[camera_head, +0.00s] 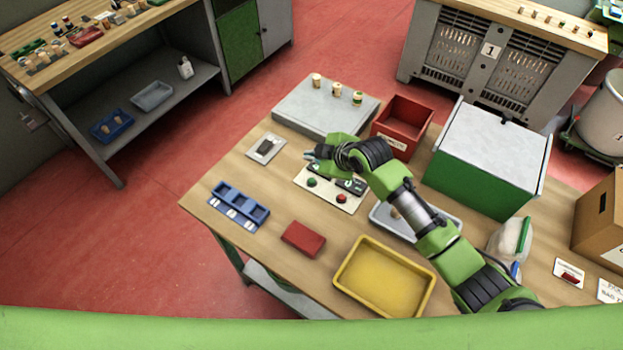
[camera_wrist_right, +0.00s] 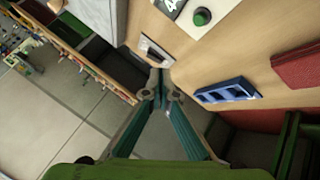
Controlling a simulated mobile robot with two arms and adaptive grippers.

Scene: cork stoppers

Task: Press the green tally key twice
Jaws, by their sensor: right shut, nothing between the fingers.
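The green tally key (camera_head: 311,182) is a round button on a pale panel (camera_head: 322,195). A red key (camera_head: 341,198) sits on the same panel, and dark displays lie beside them, partly under my arm. In the right wrist view the green key (camera_wrist_right: 202,16) shows near the top edge, right of the fingers. My right gripper (camera_head: 310,155) is shut and empty, held over the table near the panel's far left edge, apart from the green key. Its fingertips (camera_wrist_right: 163,90) meet in the middle of the wrist view. My left gripper is not in view.
A small plate with a dark switch (camera_head: 266,147) lies left of the gripper. A grey platform (camera_head: 310,110) bears several stoppers behind it. A red bin (camera_head: 403,122), blue rack (camera_head: 238,205), red block (camera_head: 303,239) and yellow tray (camera_head: 350,287) surround the panel.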

